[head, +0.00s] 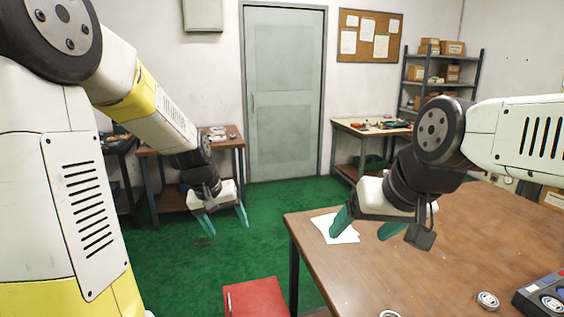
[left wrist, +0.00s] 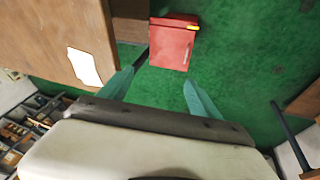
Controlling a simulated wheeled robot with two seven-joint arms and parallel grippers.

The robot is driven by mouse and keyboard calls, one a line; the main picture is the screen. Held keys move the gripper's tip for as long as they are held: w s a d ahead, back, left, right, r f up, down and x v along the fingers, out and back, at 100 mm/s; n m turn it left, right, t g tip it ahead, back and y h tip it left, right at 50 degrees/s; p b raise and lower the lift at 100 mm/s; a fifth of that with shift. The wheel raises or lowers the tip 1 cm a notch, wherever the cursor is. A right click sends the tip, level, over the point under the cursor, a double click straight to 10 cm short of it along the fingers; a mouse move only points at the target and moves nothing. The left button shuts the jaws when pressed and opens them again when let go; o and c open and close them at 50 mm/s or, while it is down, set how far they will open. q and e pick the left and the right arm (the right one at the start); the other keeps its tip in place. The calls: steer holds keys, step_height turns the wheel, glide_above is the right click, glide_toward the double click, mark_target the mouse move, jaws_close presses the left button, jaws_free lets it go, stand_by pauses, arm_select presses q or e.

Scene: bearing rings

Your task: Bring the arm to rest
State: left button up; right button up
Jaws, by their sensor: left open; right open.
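My left gripper (head: 226,224) is open and empty in the head view. It hangs over the green floor, left of the brown table (head: 450,260) and clear of it. Its two teal fingers also show in the left wrist view (left wrist: 158,95), spread apart with nothing between them. My right gripper (head: 367,232) is open above the table's left part. One of its fingers overlaps a white paper sheet (head: 345,236) in the picture; I cannot tell the height between them.
A red cabinet (head: 256,299) stands on the floor beside the table. A ring-shaped part (head: 487,300) and a dark case (head: 545,297) lie at the table's right. Side benches (head: 372,128) and a shelf (head: 440,80) line the back wall. The floor before the door (head: 284,95) is clear.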

arm_select(q)
steer(key=s+r+m+t, duration=0.1)
steer(key=s+r, duration=0.5)
steer(key=s, duration=0.3)
steer(key=s+r+m+t, duration=0.1)
steer(key=s+r, duration=0.5)
steer(key=s, duration=0.4)
steer(key=shift+t, duration=0.3)
steer(key=shift+d, duration=0.1)
